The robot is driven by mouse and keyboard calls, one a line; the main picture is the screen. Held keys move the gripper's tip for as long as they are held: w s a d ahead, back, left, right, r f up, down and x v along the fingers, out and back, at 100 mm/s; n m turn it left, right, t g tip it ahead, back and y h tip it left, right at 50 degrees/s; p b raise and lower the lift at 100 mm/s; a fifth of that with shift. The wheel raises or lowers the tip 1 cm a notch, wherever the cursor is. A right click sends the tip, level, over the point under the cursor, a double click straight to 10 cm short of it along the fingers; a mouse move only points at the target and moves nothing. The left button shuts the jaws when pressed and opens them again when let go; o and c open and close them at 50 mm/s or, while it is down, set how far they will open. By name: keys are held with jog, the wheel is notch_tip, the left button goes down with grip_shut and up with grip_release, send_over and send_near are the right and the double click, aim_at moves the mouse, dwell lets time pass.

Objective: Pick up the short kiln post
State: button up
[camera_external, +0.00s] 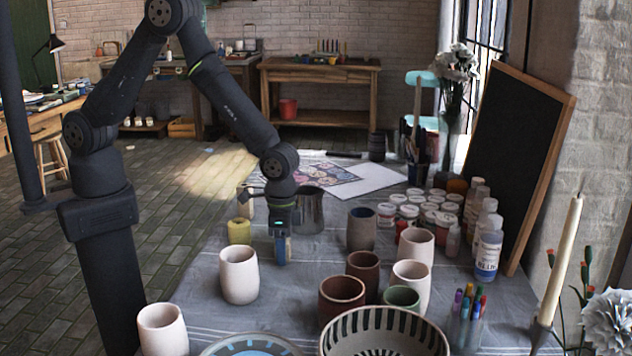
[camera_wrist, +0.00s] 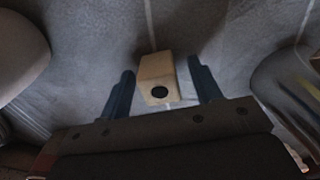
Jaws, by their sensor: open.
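The short kiln post, a small tan block with a dark round hole in its near end, shows in the wrist view (camera_wrist: 156,70) on the grey cloth. My gripper (camera_wrist: 161,66) is open, with one dark blue finger on each side of the block. Narrow gaps show between the fingers and the block. In the external view my gripper (camera_external: 281,260) points down, low over the cloth behind the white cup.
A white cup (camera_external: 239,275) stands just in front of my gripper and a yellow object (camera_external: 239,231) to its left. A metal pitcher (camera_external: 309,212) is close behind. Several cups, including a dark red one (camera_external: 342,298), crowd the right. Some bare cloth (camera_external: 315,256) lies right of the gripper.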

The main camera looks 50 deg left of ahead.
jog(key=shift+c, duration=0.5)
jog(key=c, duration=1)
jog(key=shift+r, duration=0.1)
notch_tip(320, 180, up, 10)
jog(key=shift+f, duration=0.1)
